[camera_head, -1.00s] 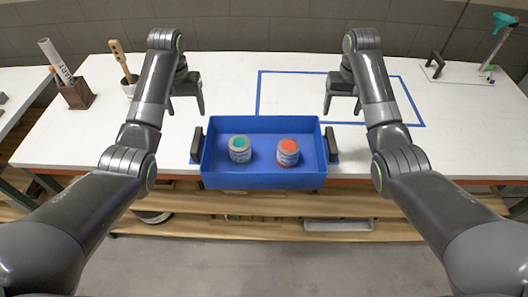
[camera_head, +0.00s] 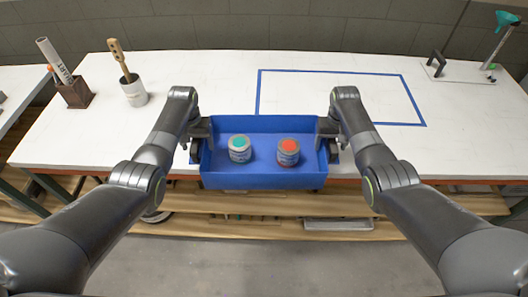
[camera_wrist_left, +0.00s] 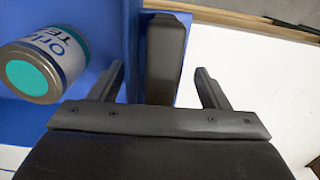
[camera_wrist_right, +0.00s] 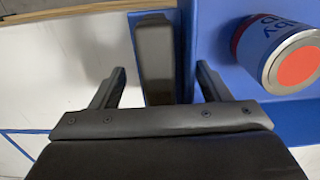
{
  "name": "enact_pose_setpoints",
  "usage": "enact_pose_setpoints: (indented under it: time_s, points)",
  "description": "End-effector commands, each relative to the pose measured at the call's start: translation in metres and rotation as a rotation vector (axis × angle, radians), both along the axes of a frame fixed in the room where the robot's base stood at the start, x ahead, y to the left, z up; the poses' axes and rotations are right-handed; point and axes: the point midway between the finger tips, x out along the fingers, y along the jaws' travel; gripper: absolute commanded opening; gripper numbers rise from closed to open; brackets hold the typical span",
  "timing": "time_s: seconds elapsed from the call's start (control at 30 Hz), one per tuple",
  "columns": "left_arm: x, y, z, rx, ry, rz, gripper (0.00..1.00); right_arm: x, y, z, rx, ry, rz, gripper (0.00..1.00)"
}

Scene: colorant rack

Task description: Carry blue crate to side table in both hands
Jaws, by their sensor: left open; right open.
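The blue crate (camera_head: 264,181) sits at the front edge of the white table. It holds a teal-topped can (camera_head: 239,149) and a red-topped can (camera_head: 288,152). My left gripper (camera_wrist_left: 160,82) is open, its fingers on either side of the crate's black left handle (camera_wrist_left: 164,58). My right gripper (camera_wrist_right: 160,82) is open, its fingers on either side of the black right handle (camera_wrist_right: 155,55). In the head view, my left gripper (camera_head: 203,132) and right gripper (camera_head: 331,131) are at the crate's two ends and partly hide the handles.
A blue tape rectangle (camera_head: 340,72) marks the table behind the crate. A plate with a black handle (camera_head: 457,72) is at the back right. Another table (camera_head: 18,84) is at far left.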

Motion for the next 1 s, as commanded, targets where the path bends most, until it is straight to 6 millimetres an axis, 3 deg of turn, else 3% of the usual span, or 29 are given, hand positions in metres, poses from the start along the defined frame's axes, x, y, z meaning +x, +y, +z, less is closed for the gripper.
enact_pose_setpoints:
  time_s: [0.43,1.0]
  points:
    - [-0.0001,-0.0001,-0.0069,0.000,0.000,0.000,0.70,0.0000,0.0001,-0.0067,0.000,-0.001,0.001,0.70]
    - [0.0000,0.0033,-0.0065,0.006,0.000,0.002,0.00,0.0001,-0.0033,-0.0063,-0.005,0.000,-0.002,0.00]
